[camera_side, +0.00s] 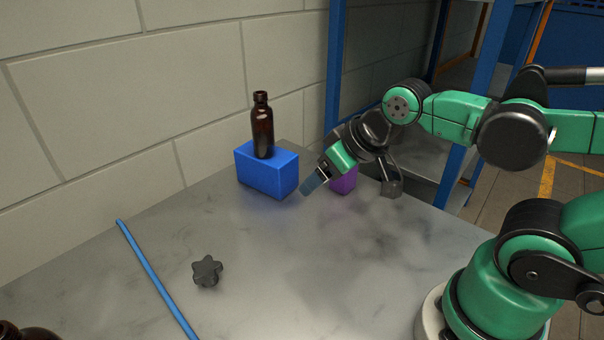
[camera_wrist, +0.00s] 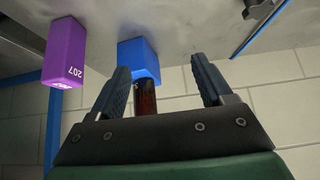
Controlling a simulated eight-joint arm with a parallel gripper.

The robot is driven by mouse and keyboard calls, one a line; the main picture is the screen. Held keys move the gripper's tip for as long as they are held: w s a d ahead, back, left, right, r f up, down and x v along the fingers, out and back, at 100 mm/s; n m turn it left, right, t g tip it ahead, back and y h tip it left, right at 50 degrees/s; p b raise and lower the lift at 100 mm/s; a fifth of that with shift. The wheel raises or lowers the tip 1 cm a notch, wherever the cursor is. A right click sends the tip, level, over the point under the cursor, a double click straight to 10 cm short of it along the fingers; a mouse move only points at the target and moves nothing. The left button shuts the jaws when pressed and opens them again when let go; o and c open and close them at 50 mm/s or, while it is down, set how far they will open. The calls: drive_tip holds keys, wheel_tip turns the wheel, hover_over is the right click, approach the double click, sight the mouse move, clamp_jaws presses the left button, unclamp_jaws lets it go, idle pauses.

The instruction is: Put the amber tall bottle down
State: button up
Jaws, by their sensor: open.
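The amber tall bottle (camera_side: 262,130) stands upright on top of the blue block (camera_side: 267,176) near the wall in the side view. My gripper (camera_side: 312,181) is open and apart from the bottle, low over the table to the right of the blue block. In the wrist view, my gripper's two fingers (camera_wrist: 160,64) are spread with nothing held between them. The bottle (camera_wrist: 146,97) shows there beyond the fingers, in line with the gap, with its lower end at the blue block (camera_wrist: 138,58). The gripper body hides the bottle's upper part in that view.
A purple block (camera_side: 344,183) stands right behind my gripper, and at the left of the wrist view (camera_wrist: 66,48). A dark star-shaped knob (camera_side: 207,271) and a blue rod (camera_side: 155,278) lie in front. Another dark brown object (camera_side: 28,334) is cut off at lower left. The front table is mostly clear.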

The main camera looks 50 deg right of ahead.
drive_tip(key=w+a+r+n+g+y, duration=0.2)
drive_tip(key=w+a+n+y, duration=0.25)
drive_tip(key=a, duration=0.35)
drive_tip(key=w+a+r+n+g+y, duration=0.1)
drive_tip(key=w+a+n+y, duration=0.3)
drive_tip(key=a, duration=0.4)
drive_tip(key=shift+s+a+f+n+g+y, duration=0.1)
drive_tip(key=shift+a+f+n+g+y, duration=0.9)
drive_tip(key=shift+a+n, duration=1.95)
drive_tip(key=shift+w+a+f+n+g+y, duration=0.1)
drive_tip(key=shift+a+f+n+g+y, duration=0.85)
drive_tip(key=shift+a, duration=3.85)
drive_tip(key=shift+s+a+f+n+g+y, duration=0.1)
drive_tip(key=shift+a+f+n+g+y, duration=0.4)
drive_tip(key=shift+a+n+g, duration=2.35)
drive_tip(key=a+m+t, duration=0.1)
drive_tip(key=a+t, duration=0.1)
drive_tip(key=shift+f+t, duration=0.15)
drive_tip(key=shift+t, duration=0.15)
clamp_jaws()
